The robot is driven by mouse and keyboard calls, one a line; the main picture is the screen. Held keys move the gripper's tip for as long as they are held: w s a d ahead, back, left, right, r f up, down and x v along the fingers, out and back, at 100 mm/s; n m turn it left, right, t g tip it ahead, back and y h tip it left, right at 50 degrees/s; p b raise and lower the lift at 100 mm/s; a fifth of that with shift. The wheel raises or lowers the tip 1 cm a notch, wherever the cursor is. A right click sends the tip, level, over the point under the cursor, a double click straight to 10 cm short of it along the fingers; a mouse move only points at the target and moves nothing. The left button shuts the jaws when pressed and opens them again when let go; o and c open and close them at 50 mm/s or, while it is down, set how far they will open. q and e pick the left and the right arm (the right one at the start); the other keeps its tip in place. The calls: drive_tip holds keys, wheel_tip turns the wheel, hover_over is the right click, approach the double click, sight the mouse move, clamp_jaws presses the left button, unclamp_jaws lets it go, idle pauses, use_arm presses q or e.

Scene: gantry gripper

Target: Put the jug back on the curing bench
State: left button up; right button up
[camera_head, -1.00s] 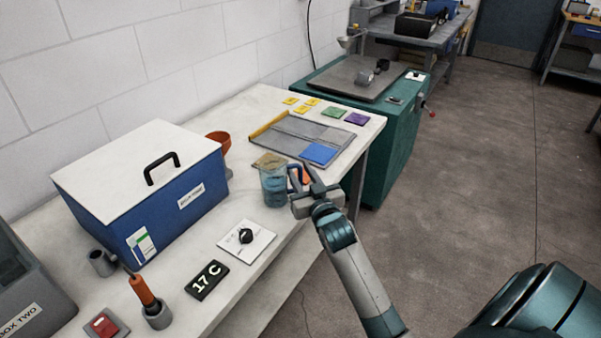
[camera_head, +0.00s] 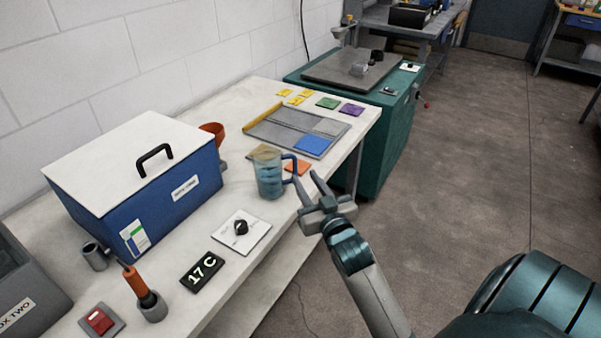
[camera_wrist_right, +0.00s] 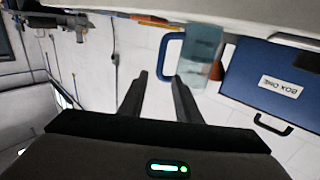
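The jug (camera_head: 269,177) is clear with blue contents and a blue handle. It stands upright on the pale bench (camera_head: 215,310) near its front edge, handle towards my right gripper. In the right wrist view, which is upside down, the jug (camera_wrist_right: 204,52) and handle sit beyond the fingertips. My right gripper (camera_head: 306,177) is open and empty, just right of the handle. Both fingers (camera_wrist_right: 160,78) show apart in the wrist view, with nothing between them. My left gripper is out of view. No label names the curing bench.
A blue box with a white lid (camera_head: 135,180) stands left of the jug. A dial plate (camera_head: 255,236), a 17 C display (camera_head: 202,272) and a grey tray (camera_head: 283,131) lie nearby. A green cabinet (camera_head: 392,140) adjoins the far end. Floor is clear at right.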

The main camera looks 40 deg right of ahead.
drive_tip(key=shift+v, duration=1.7)
